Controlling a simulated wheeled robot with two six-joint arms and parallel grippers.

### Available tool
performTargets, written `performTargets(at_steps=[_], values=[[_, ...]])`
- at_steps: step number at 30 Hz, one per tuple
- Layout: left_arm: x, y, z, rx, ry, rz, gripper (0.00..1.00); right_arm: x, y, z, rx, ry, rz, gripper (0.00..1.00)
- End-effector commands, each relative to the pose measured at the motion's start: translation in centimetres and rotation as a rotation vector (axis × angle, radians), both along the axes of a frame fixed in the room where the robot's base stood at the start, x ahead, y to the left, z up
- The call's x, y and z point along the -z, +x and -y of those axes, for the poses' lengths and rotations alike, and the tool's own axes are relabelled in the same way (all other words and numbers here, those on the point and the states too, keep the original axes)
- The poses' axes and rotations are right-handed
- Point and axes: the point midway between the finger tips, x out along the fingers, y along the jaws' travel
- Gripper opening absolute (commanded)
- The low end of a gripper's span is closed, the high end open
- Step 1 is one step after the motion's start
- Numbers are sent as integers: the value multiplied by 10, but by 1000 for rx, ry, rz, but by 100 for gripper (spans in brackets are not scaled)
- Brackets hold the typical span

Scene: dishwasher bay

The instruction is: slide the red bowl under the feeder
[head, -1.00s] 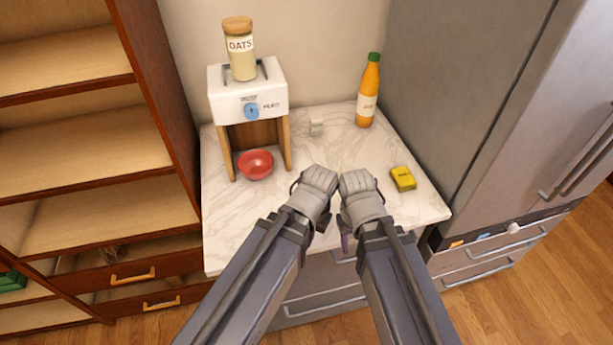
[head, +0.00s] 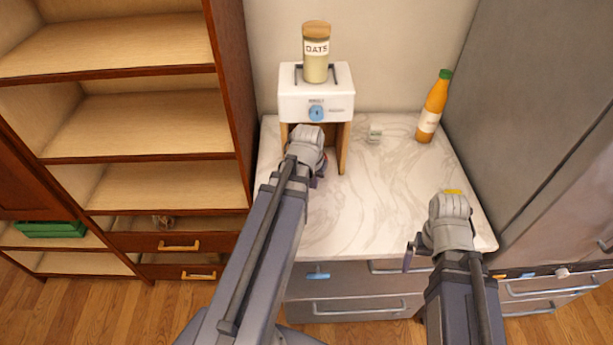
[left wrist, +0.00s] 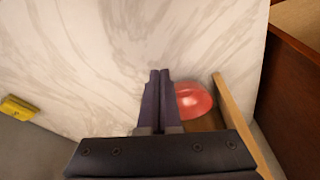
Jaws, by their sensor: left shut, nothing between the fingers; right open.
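The feeder (head: 316,95) is a white box on wooden legs, with a blue knob on its front, at the back left of the marble counter. My left gripper (head: 307,142) is at the feeder's front and hides nearly all of the red bowl in the head view. In the left wrist view the red bowl (left wrist: 195,101) lies just right of my shut, empty left fingers (left wrist: 160,78), close to a wooden leg (left wrist: 235,120). I cannot tell whether fingers and bowl touch. My right gripper (head: 450,210) is open, over the counter's right front; its fingertips are mostly hidden.
An oats jar (head: 316,55) stands on the feeder. A yellow sponge (head: 453,191) is partly behind my right gripper. The middle counter (head: 375,200) is clear.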

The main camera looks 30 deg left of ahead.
Motion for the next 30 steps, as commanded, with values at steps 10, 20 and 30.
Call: performTargets(at_steps=[10,20,30], values=[[-7,1,-44,-79,2,47,0,-4,0,0,0,0,0,100],[8,4,-44,-77,2,46,0,10,0,0,0,0,0,100],[52,17,-47,-77,2,45,0,55,0,0,2,0,0,100]])
